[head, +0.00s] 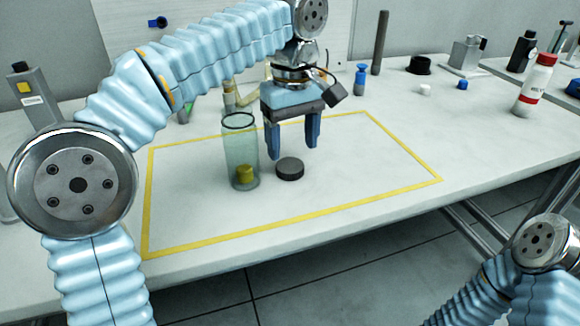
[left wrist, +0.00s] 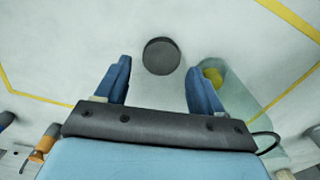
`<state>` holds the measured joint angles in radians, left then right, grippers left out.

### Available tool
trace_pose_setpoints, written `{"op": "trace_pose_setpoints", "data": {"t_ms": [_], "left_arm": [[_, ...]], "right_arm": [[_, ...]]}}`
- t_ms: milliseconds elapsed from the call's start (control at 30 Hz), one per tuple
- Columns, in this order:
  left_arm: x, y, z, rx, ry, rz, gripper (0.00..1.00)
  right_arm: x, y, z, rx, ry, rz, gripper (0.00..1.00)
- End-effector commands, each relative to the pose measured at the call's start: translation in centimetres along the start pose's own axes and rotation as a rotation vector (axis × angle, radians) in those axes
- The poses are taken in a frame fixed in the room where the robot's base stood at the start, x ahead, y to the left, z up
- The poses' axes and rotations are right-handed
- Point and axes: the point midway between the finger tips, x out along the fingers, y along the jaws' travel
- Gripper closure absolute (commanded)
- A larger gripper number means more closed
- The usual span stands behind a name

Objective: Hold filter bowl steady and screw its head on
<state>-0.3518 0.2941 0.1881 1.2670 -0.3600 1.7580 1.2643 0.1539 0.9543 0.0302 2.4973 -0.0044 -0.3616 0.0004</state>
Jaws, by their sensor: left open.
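The filter bowl (head: 241,140) is a clear greenish cylinder with a dark rim, standing upright with a yellow piece (head: 244,174) inside at its bottom. The head (head: 289,169) is a dark grey disc lying flat on the table just right of the bowl. My left gripper (head: 294,150) points down above and slightly behind the disc, open and empty. In the left wrist view the disc (left wrist: 161,56) lies beyond and between the fingers, and the bowl (left wrist: 235,95) is beside the right-hand finger, partly hidden by it. My right gripper is out of view; only part of that arm shows.
A yellow outline (head: 400,141) marks the work area, clear on its right side. A white bottle with a red band (head: 535,85), a dark bottle (head: 521,50), a blue-topped item (head: 361,80) and small caps stand at the back and right. The table's front edge is near.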

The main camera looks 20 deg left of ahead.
Motion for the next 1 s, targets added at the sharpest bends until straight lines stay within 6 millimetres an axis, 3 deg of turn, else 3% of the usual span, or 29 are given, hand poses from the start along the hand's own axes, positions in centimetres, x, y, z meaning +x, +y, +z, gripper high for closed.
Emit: {"op": "trace_pose_setpoints", "data": {"t_ms": [100, 300, 667, 700, 967, 1000], "left_arm": [[2.2, -0.3, -0.1, -0.002, -0.001, -0.004, 0.31], [4.4, -0.3, -0.2, -0.001, -0.001, -0.002, 0.31], [4.6, -0.3, -0.1, -0.001, -0.001, -0.001, 0.31], [4.6, -0.3, -0.1, -0.001, -0.001, -0.001, 0.33], [4.6, -0.3, -0.1, -0.001, -0.001, -0.001, 0.73], [4.6, -0.3, -0.1, -0.001, -0.001, -0.001, 0.73]], "right_arm": [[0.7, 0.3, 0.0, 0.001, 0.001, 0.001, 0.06], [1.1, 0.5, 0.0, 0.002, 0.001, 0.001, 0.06], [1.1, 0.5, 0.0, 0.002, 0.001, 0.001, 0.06], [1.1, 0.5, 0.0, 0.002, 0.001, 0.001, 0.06], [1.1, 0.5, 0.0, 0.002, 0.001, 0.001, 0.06], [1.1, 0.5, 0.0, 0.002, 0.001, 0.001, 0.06]]}}
